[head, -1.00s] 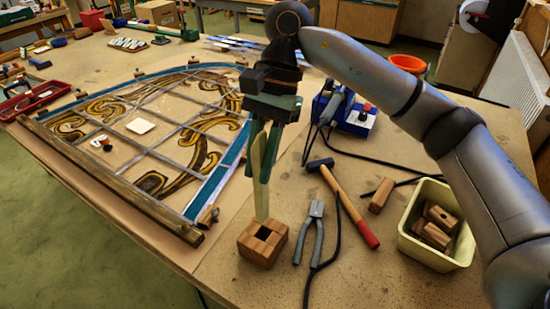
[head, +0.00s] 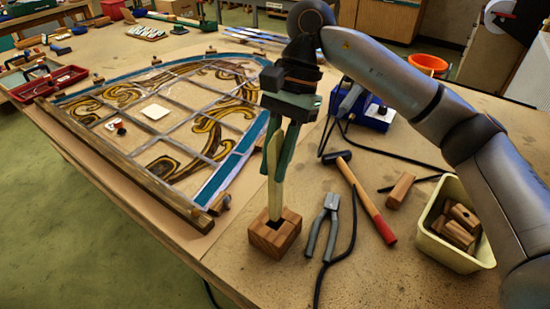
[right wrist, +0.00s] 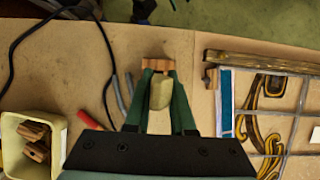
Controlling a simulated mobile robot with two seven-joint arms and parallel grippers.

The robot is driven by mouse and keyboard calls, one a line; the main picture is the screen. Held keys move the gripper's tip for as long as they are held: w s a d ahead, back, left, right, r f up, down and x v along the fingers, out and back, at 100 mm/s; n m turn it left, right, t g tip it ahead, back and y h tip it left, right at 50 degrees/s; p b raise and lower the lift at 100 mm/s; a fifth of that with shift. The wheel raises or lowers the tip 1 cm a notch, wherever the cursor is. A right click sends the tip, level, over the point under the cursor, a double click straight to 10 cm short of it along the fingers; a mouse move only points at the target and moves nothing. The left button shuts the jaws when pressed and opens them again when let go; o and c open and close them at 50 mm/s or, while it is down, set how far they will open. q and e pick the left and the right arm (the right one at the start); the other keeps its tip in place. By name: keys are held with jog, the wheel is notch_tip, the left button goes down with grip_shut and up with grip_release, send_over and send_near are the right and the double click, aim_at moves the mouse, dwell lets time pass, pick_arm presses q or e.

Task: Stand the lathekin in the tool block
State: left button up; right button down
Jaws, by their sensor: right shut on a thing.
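The lathekin (head: 274,188) is a pale, flat stick held nearly upright, point down, in my right gripper (head: 277,160). The gripper's green fingers are shut on its upper part. The tool block (head: 271,241) is a small wooden cube with a dark square hole in its top, near the table's front edge. The lathekin's lower tip meets the hole in the head view; how deep it sits I cannot tell. In the right wrist view the lathekin (right wrist: 160,92) lies between the fingers and partly covers the tool block (right wrist: 157,65). My left gripper is not in view.
Pliers (head: 322,225) and a hammer (head: 365,200) lie right of the block, with a black cable beside them. A cream bin (head: 455,258) of wooden pieces stands further right. The leaded panel (head: 165,140), edged by a wooden batten (head: 125,170), lies left.

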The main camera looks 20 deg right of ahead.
aim_at(272, 200)
jog(key=shift+f+b, duration=2.2)
jog(key=shift+f, duration=0.8)
jog(key=c, duration=0.7)
grip_release()
jog(key=shift+p+v, duration=0.9)
jog(key=shift+v, duration=5.4)
jog(key=shift+a, duration=0.15)
